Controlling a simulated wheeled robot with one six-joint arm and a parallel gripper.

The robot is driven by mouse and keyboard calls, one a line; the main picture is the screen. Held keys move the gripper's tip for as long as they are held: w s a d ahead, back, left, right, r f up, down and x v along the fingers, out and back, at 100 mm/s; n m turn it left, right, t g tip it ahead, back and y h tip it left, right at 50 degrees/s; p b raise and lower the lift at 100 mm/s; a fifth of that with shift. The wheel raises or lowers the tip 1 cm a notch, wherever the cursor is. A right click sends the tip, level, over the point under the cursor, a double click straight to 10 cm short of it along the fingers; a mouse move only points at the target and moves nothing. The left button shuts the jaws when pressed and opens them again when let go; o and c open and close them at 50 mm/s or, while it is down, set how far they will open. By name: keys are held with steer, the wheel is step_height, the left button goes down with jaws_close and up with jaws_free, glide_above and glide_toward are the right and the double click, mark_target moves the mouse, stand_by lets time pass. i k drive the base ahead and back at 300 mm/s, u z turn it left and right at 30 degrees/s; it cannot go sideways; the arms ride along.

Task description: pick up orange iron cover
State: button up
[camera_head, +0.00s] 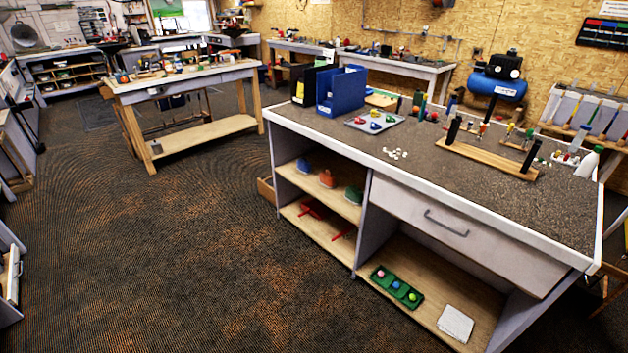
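An orange rounded object (327,178), which looks like the orange iron cover, sits on the upper open shelf (338,204) at the left of the near workbench. It stands between a similar blue cover (304,167) on its left and a green cover (353,194) on its right, with gaps between them. It is small in the picture, so its exact shape is hard to tell. My gripper is not in view.
The near workbench (520,207) carries a grey tray (360,127), blue bins (340,92) and a wooden rack (485,161). Red tools (311,209) lie on the lower shelf. Another workbench (180,82) stands at back left. The carpeted floor (170,240) left of the shelves is clear.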

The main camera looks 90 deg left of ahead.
mark_target(327, 179)
steer(key=u, duration=3.1)
steer(key=i, duration=2.55)
steer(key=u, duration=0.6)
steer(key=i, duration=0.8)
steer(key=u, duration=0.4)
